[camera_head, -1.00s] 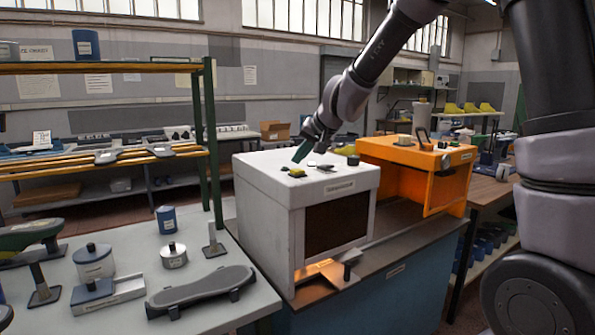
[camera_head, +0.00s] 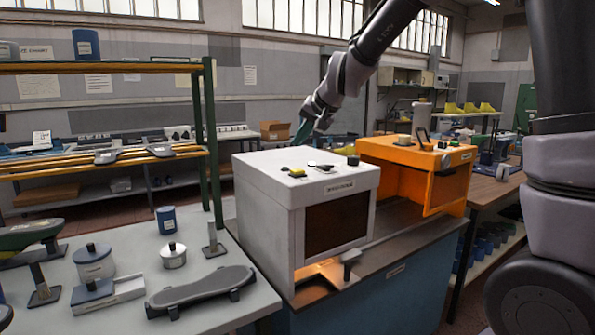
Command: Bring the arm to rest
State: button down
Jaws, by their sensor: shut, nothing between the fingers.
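My gripper (camera_head: 303,132) is at the end of my arm (camera_head: 345,75), which comes down from the top of the view. It is above the rear part of the white box-shaped machine (camera_head: 268,190), clear of its top. The green fingers look closed together and hold nothing that shows. My upper arm and a dark joint fill the right edge of the view.
An orange machine (camera_head: 435,177) stands right of the white one on the blue bench (camera_head: 400,290). A grey table (camera_head: 250,305) at left holds a dark shoe-like form (camera_head: 200,288) and canisters. A shelf rack (camera_head: 110,67) stands behind it. Open air surrounds the gripper.

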dwell(0.4)
jog(key=s+d+r+m+h, duration=0.1)
jog(key=s+d+r, duration=0.2)
jog(key=s+d, duration=0.4)
jog(key=s+d+r, duration=0.4)
jog(key=d, duration=0.5)
jog(key=s+d+f+m+h, duration=0.1)
jog(key=s+d, duration=0.4)
jog(key=s, duration=0.2)
jog(key=s+d+f+m+h, duration=0.1)
jog(key=s+d+h, duration=0.1)
jog(key=s+d, duration=0.3)
jog(key=s, duration=0.3)
jog(key=shift+d+f, duration=0.25)
